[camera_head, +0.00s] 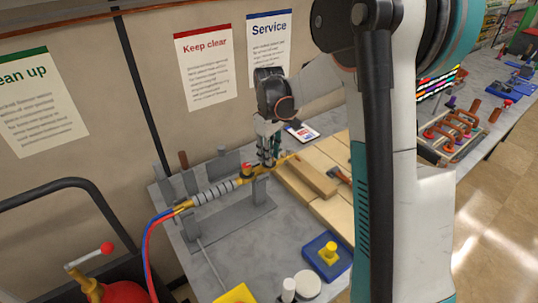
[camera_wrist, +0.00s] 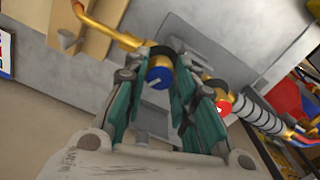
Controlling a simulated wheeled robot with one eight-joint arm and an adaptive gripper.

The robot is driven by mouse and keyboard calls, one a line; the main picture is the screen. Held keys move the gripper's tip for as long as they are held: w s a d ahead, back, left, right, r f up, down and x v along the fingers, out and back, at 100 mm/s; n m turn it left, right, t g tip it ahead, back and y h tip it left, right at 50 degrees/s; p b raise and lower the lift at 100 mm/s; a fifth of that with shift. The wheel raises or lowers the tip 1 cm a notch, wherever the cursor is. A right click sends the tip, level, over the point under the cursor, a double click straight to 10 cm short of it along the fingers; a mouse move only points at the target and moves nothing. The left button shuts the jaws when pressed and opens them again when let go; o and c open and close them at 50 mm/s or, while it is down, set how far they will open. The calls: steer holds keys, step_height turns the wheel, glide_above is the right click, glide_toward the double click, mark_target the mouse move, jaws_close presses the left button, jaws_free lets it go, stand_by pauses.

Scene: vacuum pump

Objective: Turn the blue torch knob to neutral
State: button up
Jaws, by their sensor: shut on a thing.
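The torch (camera_head: 212,193) rests on a grey stand (camera_head: 232,224) on the workbench, with its brass tip pointing right in the head view. In the wrist view, its blue knob (camera_wrist: 160,77) sits between the fingertips of my gripper (camera_wrist: 163,66). My gripper is shut on the blue knob, with a teal-padded finger on each side. A pale line marks the knob's face. The red knob (camera_wrist: 223,106) is just beside the right finger, and also shows in the head view (camera_head: 246,170). In the head view my gripper (camera_head: 267,161) hides the blue knob.
Wooden boards (camera_head: 318,172) lie right of the torch. A blue block with a yellow knob (camera_head: 328,254) and a white round lid (camera_head: 307,284) stand nearer. Red and blue hoses (camera_head: 150,245) run off the torch's left end. Bare bench lies in front of the stand.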

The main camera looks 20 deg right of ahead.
steer(key=n+b, duration=0.1)
steer(key=n, duration=0.4)
stand_by(0.6)
steer(key=o, duration=1.1)
steer(key=shift+r, duration=0.1)
step_height(320, 180, up, 12)
steer(key=shift+f, duration=0.1)
